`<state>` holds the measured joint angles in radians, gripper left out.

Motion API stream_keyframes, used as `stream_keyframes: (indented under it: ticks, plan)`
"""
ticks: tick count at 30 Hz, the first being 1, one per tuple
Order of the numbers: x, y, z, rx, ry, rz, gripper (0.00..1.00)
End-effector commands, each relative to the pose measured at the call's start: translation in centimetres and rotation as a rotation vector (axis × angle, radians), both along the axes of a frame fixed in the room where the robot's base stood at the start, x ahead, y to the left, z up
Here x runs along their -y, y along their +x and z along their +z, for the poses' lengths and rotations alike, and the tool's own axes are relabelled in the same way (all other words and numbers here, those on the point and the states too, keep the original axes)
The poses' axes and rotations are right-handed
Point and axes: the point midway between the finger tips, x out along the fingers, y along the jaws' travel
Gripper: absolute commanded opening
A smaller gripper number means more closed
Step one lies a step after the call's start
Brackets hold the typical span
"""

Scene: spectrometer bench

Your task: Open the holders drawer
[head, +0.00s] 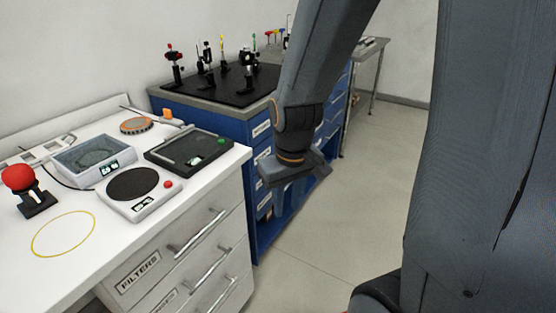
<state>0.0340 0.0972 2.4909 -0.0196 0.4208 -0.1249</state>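The white cabinet (112,287) at the lower left has several drawers with silver bar handles. Its top drawer (180,257) carries a label reading FILTERS and looks closed. A lower drawer has a label (166,300) that is only partly in view and not legible. The blue cabinet (257,232) behind it also has drawers with small white labels that are too small to read. No label reading "holders" can be made out. My gripper (281,202) hangs in front of the blue cabinet, right of the white handles and apart from them. Its fingers are partly hidden, and their opening is unclear.
A white bench top (100,232) holds a red ball on a black stand (20,178), a round-plate device (133,184), a black tray (189,148) and a grey basin (93,157). Optics stand on a black board (222,84). The floor (330,240) right of the cabinets is clear.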

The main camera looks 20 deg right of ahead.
Motion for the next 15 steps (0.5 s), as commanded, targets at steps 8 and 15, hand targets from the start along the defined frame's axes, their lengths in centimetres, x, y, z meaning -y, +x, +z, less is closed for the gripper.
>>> stream_keyframes:
  ticks: [8, 15]
  plan:
    - [6.6, 19.4, -8.8, 0.342, -0.181, 0.379, 0.28]
    - [13.7, 33.1, -15.5, 0.611, -0.474, 0.697, 0.28]
